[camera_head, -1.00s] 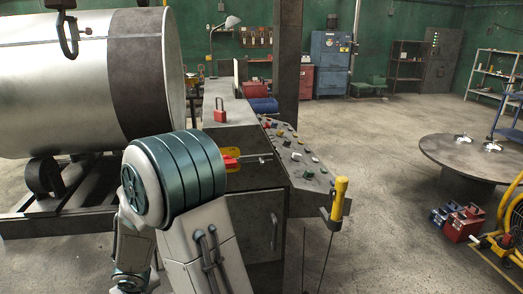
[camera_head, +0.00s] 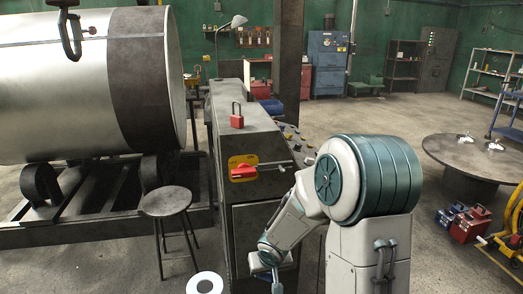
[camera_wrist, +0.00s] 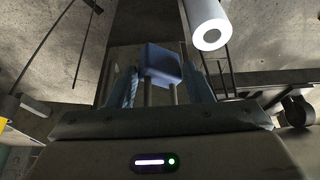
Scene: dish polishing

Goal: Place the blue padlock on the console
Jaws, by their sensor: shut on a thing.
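The blue padlock (camera_wrist: 162,64) shows in the wrist view, its blue body between my fingers and two metal shackle bars running toward the palm. My gripper (camera_wrist: 163,82) is shut on it. The grey console (camera_head: 222,97) stands at the middle of the head view. A red padlock (camera_head: 237,121) stands upright on its top.
A yellow and red lockout fitting (camera_head: 243,168) sits on the console's near face. A round stool (camera_head: 168,201) stands to its left, before the large metal tank (camera_head: 60,90). A white cylinder (camera_wrist: 208,22) shows in the wrist view. Floor is open at the back right.

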